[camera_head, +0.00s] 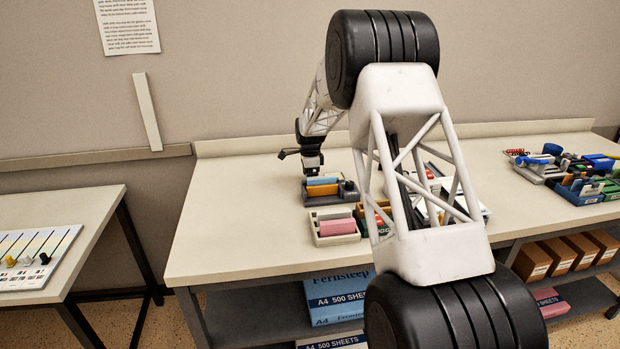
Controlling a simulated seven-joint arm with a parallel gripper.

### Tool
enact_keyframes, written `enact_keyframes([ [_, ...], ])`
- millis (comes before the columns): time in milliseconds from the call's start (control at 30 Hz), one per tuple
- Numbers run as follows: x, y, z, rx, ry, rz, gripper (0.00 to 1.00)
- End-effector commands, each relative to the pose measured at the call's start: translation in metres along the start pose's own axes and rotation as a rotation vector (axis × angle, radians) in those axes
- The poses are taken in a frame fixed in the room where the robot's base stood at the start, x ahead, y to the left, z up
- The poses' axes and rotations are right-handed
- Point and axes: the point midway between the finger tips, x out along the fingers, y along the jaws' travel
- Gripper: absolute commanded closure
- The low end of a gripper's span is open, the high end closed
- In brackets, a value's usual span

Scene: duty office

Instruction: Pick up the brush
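I cannot make out a brush for certain; it may be hidden behind my arm or too small to tell among the items. My gripper (313,171) is small and dark at the end of my arm, pointing down over the back left part of the table (238,215). It is just above or behind a grey holder with blue and orange blocks (322,186); I cannot tell whether it touches them. Its fingers are too small and dark to show whether they are apart or hold anything.
A pale tray with a pink block (337,227) stands in front of the holder. More items are partly hidden behind my arm. Crowded trays, one a blue bin (578,196), stand at right. The table's left part is clear. A side table (75,207) holds a striped board (30,250).

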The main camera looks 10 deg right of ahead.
Motion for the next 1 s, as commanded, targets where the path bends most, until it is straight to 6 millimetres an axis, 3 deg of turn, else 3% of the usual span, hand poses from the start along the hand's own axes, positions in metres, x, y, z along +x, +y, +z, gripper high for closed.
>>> enact_keyframes([
  [600, 0.0021, -0.0002, 0.0000, 0.000, 0.000, -0.001, 0.23],
  [933, 0.0019, -0.0002, 0.0000, 0.000, 0.000, -0.001, 0.73],
  [1000, 0.0019, -0.0002, 0.0000, 0.000, 0.000, -0.001, 0.78],
])
